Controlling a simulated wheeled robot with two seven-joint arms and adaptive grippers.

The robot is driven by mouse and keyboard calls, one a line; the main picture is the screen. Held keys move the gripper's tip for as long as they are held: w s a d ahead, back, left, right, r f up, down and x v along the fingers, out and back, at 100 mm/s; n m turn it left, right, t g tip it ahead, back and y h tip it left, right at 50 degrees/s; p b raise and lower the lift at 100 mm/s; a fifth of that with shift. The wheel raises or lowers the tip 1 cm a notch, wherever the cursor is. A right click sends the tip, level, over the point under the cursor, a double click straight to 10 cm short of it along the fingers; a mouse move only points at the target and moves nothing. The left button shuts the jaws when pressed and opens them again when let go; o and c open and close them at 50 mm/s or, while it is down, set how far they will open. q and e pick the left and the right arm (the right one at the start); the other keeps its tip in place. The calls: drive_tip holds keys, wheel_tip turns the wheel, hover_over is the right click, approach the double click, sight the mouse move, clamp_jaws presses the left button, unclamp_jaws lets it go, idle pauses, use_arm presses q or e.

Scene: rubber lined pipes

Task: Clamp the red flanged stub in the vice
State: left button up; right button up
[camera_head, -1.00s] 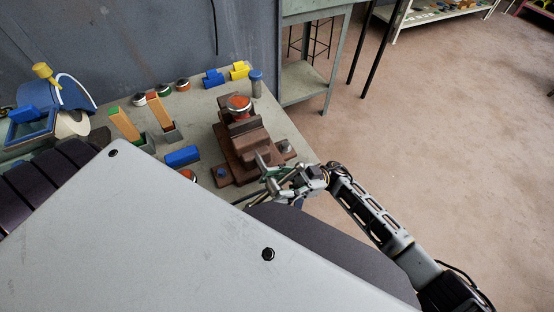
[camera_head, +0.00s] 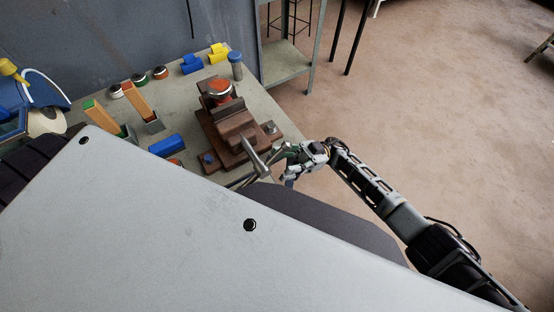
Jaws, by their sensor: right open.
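The brown vice (camera_head: 234,123) stands on the grey bench near its right edge. The red flanged stub (camera_head: 220,87), with a pale metal rim, sits upright at the vice's jaws; I cannot tell how tightly the jaws meet it. A grey metal bar (camera_head: 256,161), seemingly the vice handle, shows at the vice's front. My right gripper (camera_head: 283,162) is open and empty beside this bar, just off the bench's front right edge. I cannot tell whether its fingers touch the bar. My left gripper is not in view.
Several small round parts (camera_head: 160,73) line the back. A grey shelf (camera_head: 287,65) stands beyond.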

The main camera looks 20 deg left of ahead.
drive_tip(key=shift+w+d+f, duration=0.2)
drive_tip(key=shift+w+d, duration=0.05)
drive_tip(key=shift+w, duration=0.1)
idle(0.5)
